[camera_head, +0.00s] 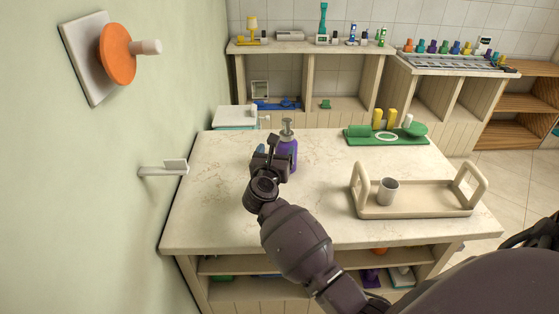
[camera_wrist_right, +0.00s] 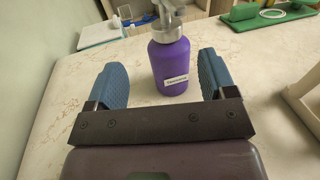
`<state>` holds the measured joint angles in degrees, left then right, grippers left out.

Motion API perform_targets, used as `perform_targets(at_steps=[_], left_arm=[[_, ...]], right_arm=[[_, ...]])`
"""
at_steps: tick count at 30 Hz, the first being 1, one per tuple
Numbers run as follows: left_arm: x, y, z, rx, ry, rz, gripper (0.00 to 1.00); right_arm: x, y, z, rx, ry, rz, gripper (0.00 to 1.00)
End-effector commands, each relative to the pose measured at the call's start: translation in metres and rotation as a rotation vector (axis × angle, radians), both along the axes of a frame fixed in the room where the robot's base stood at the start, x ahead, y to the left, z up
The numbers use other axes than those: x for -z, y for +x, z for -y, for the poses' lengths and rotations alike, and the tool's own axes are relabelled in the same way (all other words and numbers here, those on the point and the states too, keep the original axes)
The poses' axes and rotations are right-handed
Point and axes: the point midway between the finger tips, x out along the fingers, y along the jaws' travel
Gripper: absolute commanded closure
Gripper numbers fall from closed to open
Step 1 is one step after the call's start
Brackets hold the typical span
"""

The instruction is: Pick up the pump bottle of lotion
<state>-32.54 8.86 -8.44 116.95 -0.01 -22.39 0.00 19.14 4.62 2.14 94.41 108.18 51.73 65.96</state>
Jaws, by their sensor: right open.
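The pump bottle of lotion is a purple bottle (camera_head: 288,152) with a grey pump head, standing upright on the marble-look counter (camera_head: 215,200). In the right wrist view the bottle (camera_wrist_right: 171,65) shows a small white label, and its pump top is cut off by the frame edge. My right gripper (camera_head: 268,152) is just in front of and left of the bottle in the head view. In the wrist view its two blue fingers (camera_wrist_right: 163,78) are open, with the bottle beyond and between them. The fingers look clear of the bottle. My left gripper does not show.
A beige tray (camera_head: 430,208) with a grey cup (camera_head: 388,191) stands on the right of the counter. A green mat (camera_head: 360,141) with several small items lies at the back right. A wall holder (camera_head: 165,169) is at the left. The counter's front left is clear.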

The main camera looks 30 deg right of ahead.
Motion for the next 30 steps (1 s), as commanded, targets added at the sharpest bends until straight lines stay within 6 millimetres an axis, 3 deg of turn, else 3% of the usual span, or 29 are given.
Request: perform_targets(at_steps=[5, 12, 22, 30], left_arm=[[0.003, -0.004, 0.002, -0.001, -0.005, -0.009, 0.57], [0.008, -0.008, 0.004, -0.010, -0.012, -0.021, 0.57], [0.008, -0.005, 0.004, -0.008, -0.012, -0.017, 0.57], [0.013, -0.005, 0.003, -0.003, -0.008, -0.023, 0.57]], right_arm=[[0.000, 0.003, 0.007, 0.014, 0.034, 0.036, 0.23], [0.001, 0.026, 0.031, 0.012, 0.032, 0.036, 0.23], [0.003, 0.042, 0.048, 0.011, 0.032, 0.035, 0.23], [0.010, 0.066, 0.072, 0.012, 0.029, 0.033, 0.23]])
